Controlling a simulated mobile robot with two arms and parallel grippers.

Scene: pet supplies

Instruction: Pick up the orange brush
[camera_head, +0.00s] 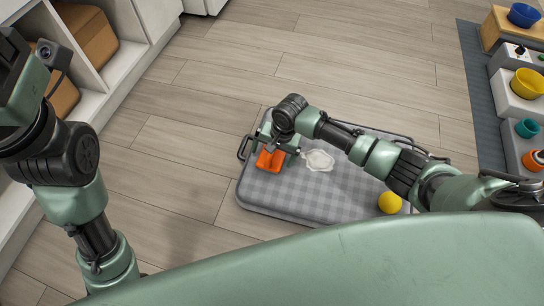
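The orange brush (269,160) is at the upper left corner of a grey checked cushioned mat (290,197) on the floor. My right gripper (272,146) is right above the brush, with its fingers pointing down at it. The wrist hides the brush's far side, and I cannot tell whether the fingers touch or close on it. My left arm is raised at the left edge; its gripper (15,95) is partly cut off, and its fingers do not show clearly.
A white flat item (318,160) and a yellow ball (390,203) lie on the mat. A white shelf (125,60) with brown boxes (88,40) stands at the left. Bowls and cups, such as a yellow bowl (527,83), stand at the right. The wooden floor between is clear.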

